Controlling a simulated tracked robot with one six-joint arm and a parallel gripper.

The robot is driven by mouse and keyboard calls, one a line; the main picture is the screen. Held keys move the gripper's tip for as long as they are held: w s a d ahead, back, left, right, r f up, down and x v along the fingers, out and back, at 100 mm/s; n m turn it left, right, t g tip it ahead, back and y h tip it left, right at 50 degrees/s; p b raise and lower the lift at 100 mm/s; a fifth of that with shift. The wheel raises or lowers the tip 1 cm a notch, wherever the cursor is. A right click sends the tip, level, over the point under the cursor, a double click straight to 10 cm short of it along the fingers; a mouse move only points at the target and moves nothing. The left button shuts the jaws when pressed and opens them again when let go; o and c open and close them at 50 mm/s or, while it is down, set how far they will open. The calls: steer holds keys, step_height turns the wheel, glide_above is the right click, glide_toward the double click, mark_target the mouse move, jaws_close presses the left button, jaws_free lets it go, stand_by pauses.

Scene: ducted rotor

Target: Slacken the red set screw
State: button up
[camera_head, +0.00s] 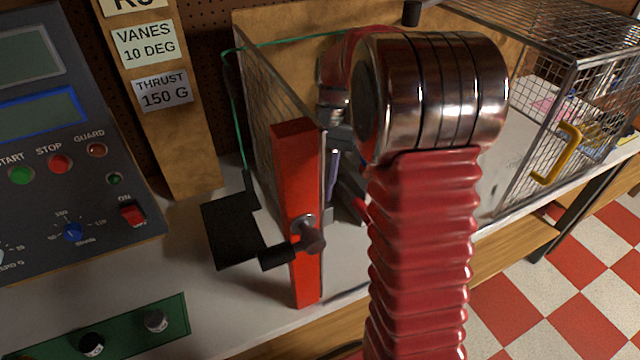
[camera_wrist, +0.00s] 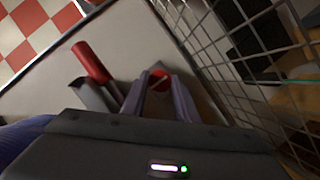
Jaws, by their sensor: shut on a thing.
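The red set screw (camera_wrist: 158,76), with a slot across its round head, shows in the wrist view between the tips of my gripper's two fingers. My gripper (camera_wrist: 162,88) is shut on it. In the head view my gripper (camera_head: 333,170) is inside the caged bench area, partly hidden behind the red post and my own arm. The screw itself cannot be made out there. A red cylinder (camera_wrist: 92,62) on a grey bracket stands left of the fingers in the wrist view, apart from them.
A red post (camera_head: 298,220) with a dark clamp knob stands close to my gripper. Wire mesh (camera_wrist: 235,60) runs close on the right in the wrist view. A control panel (camera_head: 70,130) is at left. An open mesh guard with a yellow handle (camera_head: 556,155) is at right.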

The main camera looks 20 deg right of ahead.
steer(key=shift+d, duration=0.1)
steer(key=o, duration=1.1)
steer(key=shift+c, duration=0.2)
steer(key=shift+r, duration=0.1)
steer(key=v, duration=1.3)
steer(key=shift+r, duration=0.3)
